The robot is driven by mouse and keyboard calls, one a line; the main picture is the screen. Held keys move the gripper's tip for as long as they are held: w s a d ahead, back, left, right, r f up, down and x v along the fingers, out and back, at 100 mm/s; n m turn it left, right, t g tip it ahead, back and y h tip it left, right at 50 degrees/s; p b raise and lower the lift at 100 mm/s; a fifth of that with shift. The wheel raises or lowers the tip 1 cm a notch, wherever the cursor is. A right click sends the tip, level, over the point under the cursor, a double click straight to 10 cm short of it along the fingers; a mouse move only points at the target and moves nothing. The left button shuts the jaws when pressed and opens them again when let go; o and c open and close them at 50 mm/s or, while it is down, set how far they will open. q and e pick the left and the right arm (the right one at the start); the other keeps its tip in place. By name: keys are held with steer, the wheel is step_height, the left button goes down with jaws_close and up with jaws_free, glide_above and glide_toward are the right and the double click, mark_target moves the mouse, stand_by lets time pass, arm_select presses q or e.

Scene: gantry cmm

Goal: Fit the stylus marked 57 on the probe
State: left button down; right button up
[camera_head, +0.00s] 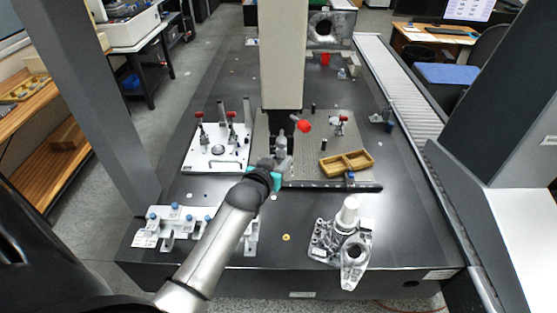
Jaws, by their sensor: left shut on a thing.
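The probe (281,142) is a small grey body hanging under the dark end of the gantry's pale column (284,55), above the granite table. My left gripper (276,164) is right below and slightly left of the probe in this view. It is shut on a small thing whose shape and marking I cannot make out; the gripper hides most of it. I cannot tell whether that thing touches the probe. No number 57 can be read anywhere. My right gripper is out of view.
A white fixture plate (190,160) with red-handled clamps stands left of the probe; a yellow-brown divided tray (346,163) lies right. A white rack with blue knobs (174,218) is under my arm's left side. A metal casting (343,245) stands front right. Bare table lies between.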

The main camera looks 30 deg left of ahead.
arm_select(q)
steer(key=shift+r+p, duration=0.25)
steer(key=shift+p, duration=0.1)
stand_by(0.5)
stand_by(0.4)
steer(key=shift+c, duration=2.3)
jaws_free()
steer(key=shift+s, duration=0.1)
steer(key=v, duration=1.5)
steer(key=shift+f, duration=0.1)
